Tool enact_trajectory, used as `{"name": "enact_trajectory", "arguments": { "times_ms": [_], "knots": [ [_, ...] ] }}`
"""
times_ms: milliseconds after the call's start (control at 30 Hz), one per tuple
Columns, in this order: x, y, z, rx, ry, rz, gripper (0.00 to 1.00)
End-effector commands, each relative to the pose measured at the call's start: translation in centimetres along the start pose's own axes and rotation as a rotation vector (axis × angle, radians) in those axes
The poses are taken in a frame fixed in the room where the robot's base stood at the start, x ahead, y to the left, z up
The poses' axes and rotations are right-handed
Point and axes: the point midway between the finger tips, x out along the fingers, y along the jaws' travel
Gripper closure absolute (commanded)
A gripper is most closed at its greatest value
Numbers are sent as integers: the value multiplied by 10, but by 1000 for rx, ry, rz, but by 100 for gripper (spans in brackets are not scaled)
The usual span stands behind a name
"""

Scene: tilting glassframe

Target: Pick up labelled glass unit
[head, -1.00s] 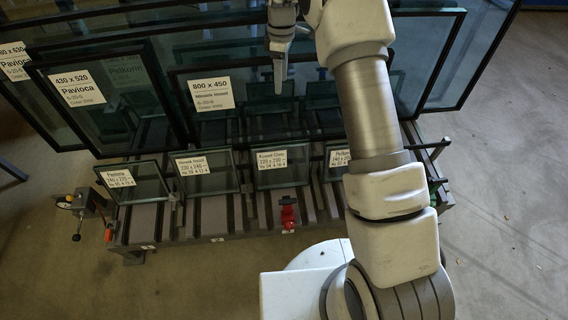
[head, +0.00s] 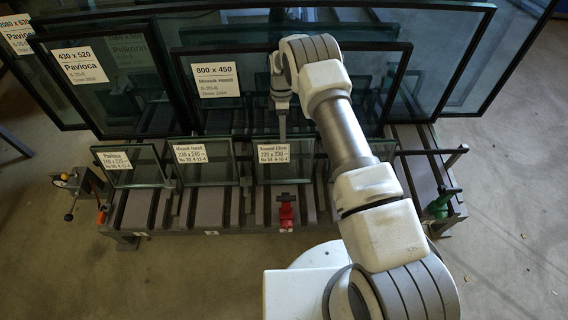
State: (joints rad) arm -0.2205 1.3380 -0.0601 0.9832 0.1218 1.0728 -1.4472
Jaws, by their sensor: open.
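Several small labelled glass units stand upright in the front row of a slotted rack (head: 205,212). They are the left unit (head: 133,177), the middle unit (head: 205,172) and the right unit (head: 290,173), each with a white label at its upper left. My gripper (head: 282,136) points down at the top edge of the right unit, just above its label (head: 281,152) in the picture. The gripper is open but seen edge-on, so its finger gap does not show. I cannot tell whether it touches the glass.
Larger dark-framed panes stand close behind, among them the 800 x 450 pane (head: 290,75) and the 430 x 520 pane (head: 90,85). A red clamp (head: 286,212) sits at the front edge, a green one (head: 441,203) at the right.

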Motion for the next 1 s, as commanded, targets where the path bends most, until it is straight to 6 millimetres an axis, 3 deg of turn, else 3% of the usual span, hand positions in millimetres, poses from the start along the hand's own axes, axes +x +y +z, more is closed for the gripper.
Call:
{"name": "enact_trajectory", "arguments": {
  "times_ms": [33, 200, 467, 800, 1000],
  "knots": [
    [15, 0, 0, -1, -1, -2, 35],
    [40, 0, 0, -1, -1, -1, 35],
    [54, 2, 0, 1, 0, -1, 35],
    [98, 6, 2, 0, 0, -1, 35],
    [99, 6, 2, 0, 0, 0, 35]
  ]
}}
